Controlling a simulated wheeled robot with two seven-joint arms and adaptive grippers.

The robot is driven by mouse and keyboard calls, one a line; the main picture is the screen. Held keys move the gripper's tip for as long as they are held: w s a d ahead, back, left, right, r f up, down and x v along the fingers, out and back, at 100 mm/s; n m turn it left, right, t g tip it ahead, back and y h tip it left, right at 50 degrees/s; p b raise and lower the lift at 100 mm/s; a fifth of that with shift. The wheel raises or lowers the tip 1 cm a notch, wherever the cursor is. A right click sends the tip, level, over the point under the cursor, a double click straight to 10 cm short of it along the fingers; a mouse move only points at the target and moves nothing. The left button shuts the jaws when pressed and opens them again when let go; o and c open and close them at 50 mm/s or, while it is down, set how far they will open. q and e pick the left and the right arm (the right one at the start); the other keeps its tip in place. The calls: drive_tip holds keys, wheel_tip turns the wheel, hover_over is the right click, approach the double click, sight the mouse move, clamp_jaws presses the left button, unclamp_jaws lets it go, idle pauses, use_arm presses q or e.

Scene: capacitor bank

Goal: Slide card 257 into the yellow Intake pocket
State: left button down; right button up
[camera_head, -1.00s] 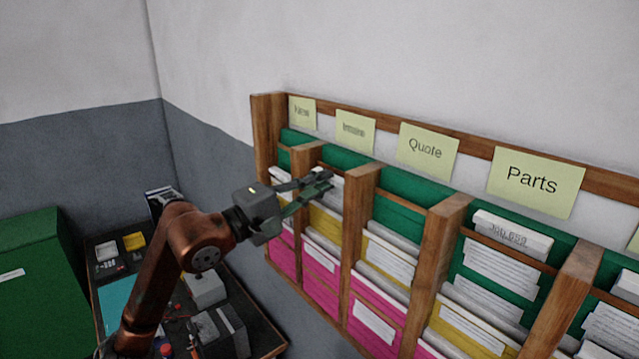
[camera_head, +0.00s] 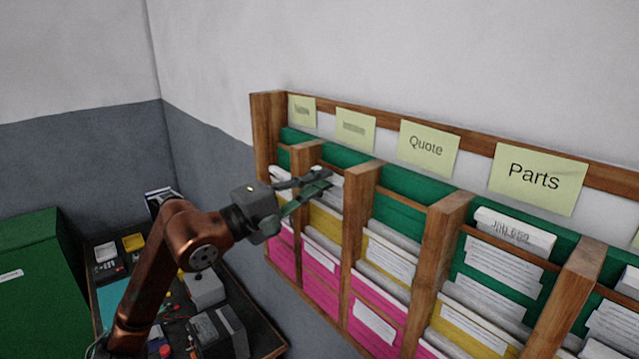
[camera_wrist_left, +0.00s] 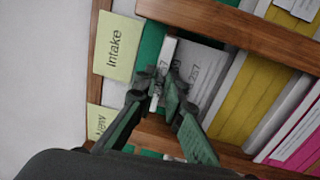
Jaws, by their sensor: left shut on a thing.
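Card 257 (camera_wrist_left: 205,72) is white, with its number on its face and its top edge. My left gripper (camera_wrist_left: 163,92) is shut on its upper part, with dark green fingers on both sides. In the head view my left gripper (camera_head: 318,183) is at the top of the second column, under the Intake note (camera_head: 355,128). The Intake note also shows in the left wrist view (camera_wrist_left: 117,47). The yellow Intake pocket (camera_head: 324,220) is just below and in front of the card. The card's lower end is hidden, so I cannot tell whether it sits inside a pocket. My right gripper is not in view.
Wooden dividers (camera_head: 358,215) stand close on both sides of the column. Cards and green, yellow and pink pockets fill the neighbouring columns under Quote (camera_head: 426,147) and Parts (camera_head: 533,181). A cluttered bench (camera_head: 262,335) is below on the left, beside a green cabinet (camera_head: 40,285).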

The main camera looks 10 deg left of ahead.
sight(333, 195)
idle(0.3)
use_arm(q)
drive_tip(key=shift+f+b, duration=2.1)
drive_tip(key=shift+f, duration=0.25)
drive_tip(key=c, duration=1.9)
unclamp_jaws()
drive_tip(key=shift+c, duration=0.2)
